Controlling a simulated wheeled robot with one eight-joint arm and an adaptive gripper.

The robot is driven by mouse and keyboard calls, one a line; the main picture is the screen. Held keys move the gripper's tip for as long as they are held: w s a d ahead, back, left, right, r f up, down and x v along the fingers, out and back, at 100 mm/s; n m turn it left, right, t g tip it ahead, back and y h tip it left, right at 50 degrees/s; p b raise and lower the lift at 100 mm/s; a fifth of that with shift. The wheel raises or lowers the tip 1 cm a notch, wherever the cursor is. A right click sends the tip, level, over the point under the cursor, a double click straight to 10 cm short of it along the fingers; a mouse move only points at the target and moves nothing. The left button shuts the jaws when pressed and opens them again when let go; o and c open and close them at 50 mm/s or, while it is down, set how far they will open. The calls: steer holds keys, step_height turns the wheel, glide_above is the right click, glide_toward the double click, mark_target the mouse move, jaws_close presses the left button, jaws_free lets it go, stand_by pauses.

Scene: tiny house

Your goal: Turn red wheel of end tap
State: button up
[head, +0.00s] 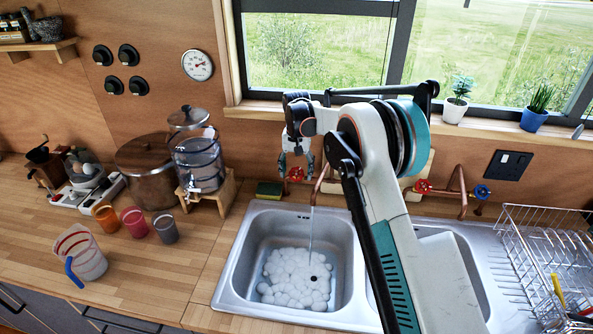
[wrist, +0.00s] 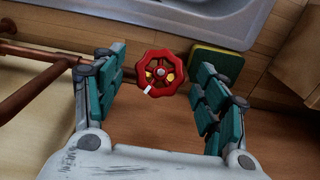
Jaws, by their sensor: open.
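The red wheel (wrist: 161,73) of the end tap is in the wrist view, between and just beyond my open fingers. It has a white mark on its rim and is joined to a copper pipe (wrist: 60,65) on the left. In the head view the same red wheel (head: 296,174) is at the left end of the pipework, behind the sink. My gripper (head: 297,168) is right at it, pointing down, and partly covers the view. In the wrist view my gripper (wrist: 162,100) is open and empty, with the fingers apart from the wheel on both sides.
A green and yellow sponge (head: 269,190) lies beside the wheel. Water runs into the foamy left sink basin (head: 238,270). Another red wheel (head: 423,187) and a blue wheel (head: 481,192) are farther right. A glass dispenser (head: 199,160) stands left; the window is behind.

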steer(key=c, duration=1.1)
steer(key=shift+o, duration=0.2)
steer(key=n+h, duration=0.1)
steer(key=n+h+b, duration=0.1)
steer(key=n, duration=0.1)
steer(key=shift+a, duration=0.35)
steer(key=n+h, duration=0.1)
steer(key=n, duration=0.1)
steer(key=n+h+b, duration=0.1)
steer(key=n+h, duration=0.1)
steer(key=shift+a+f+t, duration=0.1)
steer(key=shift+a+t, duration=0.1)
steer(key=shift+t, duration=0.1)
steer(key=shift+n+h, duration=0.3)
steer(key=o, duration=1.1)
steer(key=shift+c, duration=0.2)
